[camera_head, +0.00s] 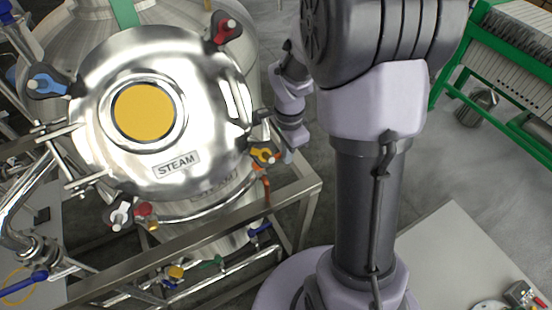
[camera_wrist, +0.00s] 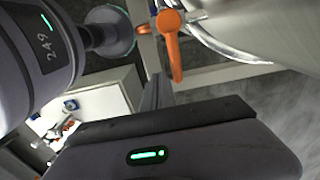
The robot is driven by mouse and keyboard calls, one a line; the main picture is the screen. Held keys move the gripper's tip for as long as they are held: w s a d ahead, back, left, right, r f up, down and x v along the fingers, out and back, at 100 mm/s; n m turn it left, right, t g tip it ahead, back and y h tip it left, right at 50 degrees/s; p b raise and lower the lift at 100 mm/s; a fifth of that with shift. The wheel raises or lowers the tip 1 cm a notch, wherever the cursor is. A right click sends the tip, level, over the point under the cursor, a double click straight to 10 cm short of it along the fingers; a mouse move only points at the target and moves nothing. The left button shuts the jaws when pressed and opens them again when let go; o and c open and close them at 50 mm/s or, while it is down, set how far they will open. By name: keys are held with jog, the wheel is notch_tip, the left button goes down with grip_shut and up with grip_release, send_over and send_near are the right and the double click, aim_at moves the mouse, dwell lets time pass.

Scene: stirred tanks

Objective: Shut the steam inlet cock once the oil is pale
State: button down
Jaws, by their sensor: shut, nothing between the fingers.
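The steel tank lid (camera_head: 205,75) carries a STEAM plate. Its round sight glass (camera_head: 143,112) shows a clear golden yellow, with no dark streaks. An orange lever handle (camera_wrist: 172,42) hangs by the tank wall in the wrist view. In the head view an orange part (camera_head: 266,188) shows below the lid's right clamp, probably the same handle. I cannot tell if it is the steam inlet cock or how it is turned. My gripper (camera_head: 289,154) is beside the lid's right edge, close to the orange part, shut and empty. Its fingertips are mostly hidden.
Clamps with coloured knobs ring the lid, among them a yellow one (camera_head: 264,154) and a red one (camera_head: 226,27). A steel frame rail (camera_head: 190,248) runs in front. A green-framed filter press (camera_head: 500,60) stands right.

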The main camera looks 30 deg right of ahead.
notch_tip(320, 180, up, 5)
jog(key=p, duration=0.3)
